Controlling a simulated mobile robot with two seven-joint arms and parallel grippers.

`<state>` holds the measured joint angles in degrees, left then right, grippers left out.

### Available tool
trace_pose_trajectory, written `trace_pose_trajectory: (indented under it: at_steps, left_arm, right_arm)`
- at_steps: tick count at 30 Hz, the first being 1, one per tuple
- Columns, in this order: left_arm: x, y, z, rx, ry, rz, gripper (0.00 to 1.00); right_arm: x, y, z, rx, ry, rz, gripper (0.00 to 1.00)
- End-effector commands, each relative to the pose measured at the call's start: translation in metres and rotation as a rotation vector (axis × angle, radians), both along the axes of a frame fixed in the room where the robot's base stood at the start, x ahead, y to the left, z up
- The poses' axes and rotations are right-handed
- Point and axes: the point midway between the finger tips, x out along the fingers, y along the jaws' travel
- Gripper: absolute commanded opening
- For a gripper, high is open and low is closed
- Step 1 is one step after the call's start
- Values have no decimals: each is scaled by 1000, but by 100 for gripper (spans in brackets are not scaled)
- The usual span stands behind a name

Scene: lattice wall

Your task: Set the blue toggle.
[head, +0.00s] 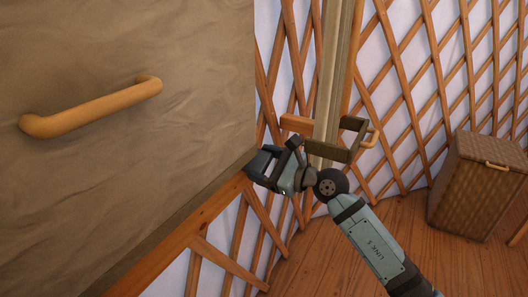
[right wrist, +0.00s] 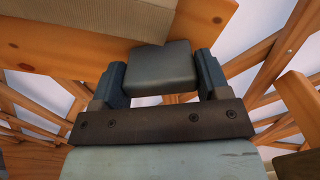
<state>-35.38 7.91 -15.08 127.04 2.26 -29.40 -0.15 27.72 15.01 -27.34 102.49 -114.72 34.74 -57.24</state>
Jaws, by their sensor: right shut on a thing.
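My right gripper (head: 266,166) is at the lower right corner of the large grey-brown panel, beside the lattice. In the head view I cannot make the toggle out, as the gripper and the panel's edge are there. The toggle's setting cannot be told. My left gripper is not in view.
The large panel (head: 140,190) with a wooden bar handle (head: 95,108) fills the left. A post (head: 330,85) with a dark bracket (head: 352,140) stands just right of the gripper. A wicker box (head: 478,190) sits on the wooden floor (head: 335,255) at the right.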

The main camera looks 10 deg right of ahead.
Motion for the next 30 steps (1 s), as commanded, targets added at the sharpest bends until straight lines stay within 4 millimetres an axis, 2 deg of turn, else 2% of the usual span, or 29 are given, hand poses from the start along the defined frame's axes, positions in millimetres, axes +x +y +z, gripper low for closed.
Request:
trace_pose_trajectory:
  at_steps: [1, 9, 21, 22, 24, 25, 30]
  left_arm:
    - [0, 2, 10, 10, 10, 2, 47]
    - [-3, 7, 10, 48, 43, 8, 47]
    - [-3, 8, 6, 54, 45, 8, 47]
    - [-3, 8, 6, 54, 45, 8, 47]
    - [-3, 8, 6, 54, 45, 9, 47]
    - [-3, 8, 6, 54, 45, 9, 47]
    - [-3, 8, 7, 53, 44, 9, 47]
  right_arm:
    - [-1, 0, 10, 24, 37, 1, 45]
    - [-2, 1, 8, 130, 180, 1, 45]
    - [-2, 1, 5, 144, 198, 1, 45]
    - [-2, 1, 5, 144, 198, 1, 76]
    - [-2, 1, 5, 143, 198, 1, 92]
    - [-2, 1, 5, 143, 198, 1, 95]
    - [-2, 1, 5, 144, 197, 0, 95]
